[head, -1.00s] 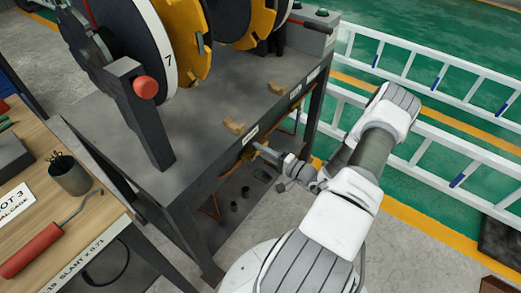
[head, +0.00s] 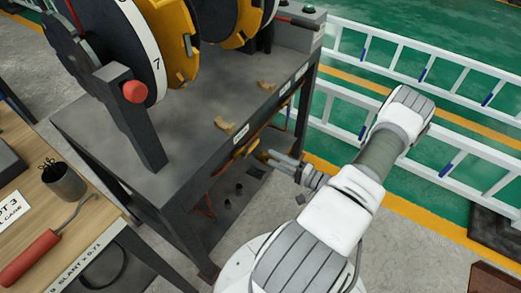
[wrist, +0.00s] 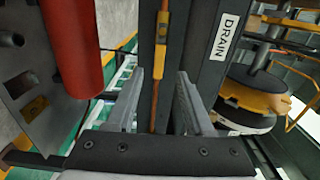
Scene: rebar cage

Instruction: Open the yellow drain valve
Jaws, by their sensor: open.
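The yellow drain valve (wrist: 160,45) sits on a thin copper pipe (wrist: 153,105) under the bench edge, beside the DRAIN label (wrist: 226,36). Its long yellow part looks lined up with the pipe in the wrist view. In the head view the valve (head: 243,150) shows small below its label (head: 241,133). My gripper (wrist: 158,90) is open and empty, with the pipe showing between its two fingers and the valve ahead of them. In the head view my gripper (head: 268,156) is just right of the valve, seemingly apart from it.
The grey bench (head: 190,130) carries large reels (head: 185,45) and small tan pieces (head: 224,125). A wooden table (head: 25,190) with a red-handled tool (head: 30,258) stands at left. White ladder-like rails (head: 400,50) lie behind my arm. A red cylinder (wrist: 72,45) shows close in the wrist view.

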